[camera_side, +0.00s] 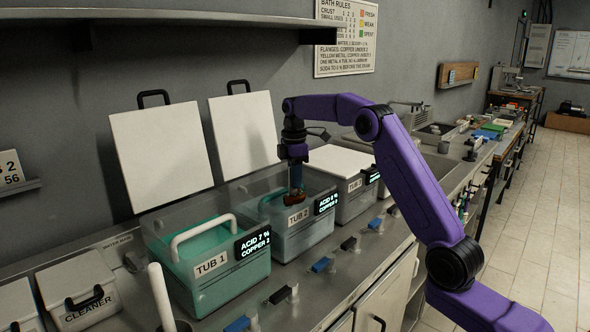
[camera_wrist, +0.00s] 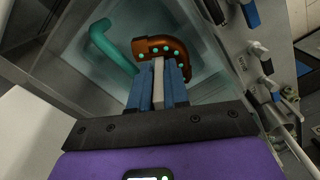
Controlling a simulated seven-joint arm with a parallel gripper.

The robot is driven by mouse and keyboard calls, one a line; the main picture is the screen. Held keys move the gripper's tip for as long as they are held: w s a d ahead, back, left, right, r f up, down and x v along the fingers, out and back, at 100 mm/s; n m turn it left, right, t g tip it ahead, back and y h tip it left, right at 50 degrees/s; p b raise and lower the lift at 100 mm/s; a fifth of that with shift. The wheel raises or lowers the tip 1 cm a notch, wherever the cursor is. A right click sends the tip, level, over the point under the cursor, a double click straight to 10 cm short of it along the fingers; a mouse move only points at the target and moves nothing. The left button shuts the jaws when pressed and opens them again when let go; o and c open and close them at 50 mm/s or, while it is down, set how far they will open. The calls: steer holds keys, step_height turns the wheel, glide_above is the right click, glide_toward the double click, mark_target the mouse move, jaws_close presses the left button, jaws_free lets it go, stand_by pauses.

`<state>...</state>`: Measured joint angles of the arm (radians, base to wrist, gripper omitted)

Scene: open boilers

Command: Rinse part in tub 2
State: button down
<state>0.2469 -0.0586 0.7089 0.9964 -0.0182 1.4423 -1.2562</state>
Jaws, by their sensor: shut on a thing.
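Tub 2 (camera_side: 303,239) is a clear-walled bath with its lid raised against the wall and a dark display at its front right corner. My gripper (camera_side: 296,187) points down into its opening and is shut on a brown part (camera_side: 295,197). In the wrist view my gripper (camera_wrist: 158,70) has blue fingers around a pale piece at the part's edge. The part (camera_wrist: 160,47) is copper-brown and curved, with several green dots. A teal hooked bar (camera_wrist: 108,45) lies beside it in the tub. I cannot tell how deep the part sits in the liquid.
Tub 1 (camera_side: 211,283), open with green liquid, stands to the left. Tub 3 (camera_side: 352,205), with its lid down, stands to the right. Blue and black valve handles (camera_side: 321,265) line the counter front. A shelf (camera_side: 170,17) hangs above.

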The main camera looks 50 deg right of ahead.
steer(key=shift+f, duration=4.85)
stand_by(1.1)
steer(key=shift+r, duration=8.15)
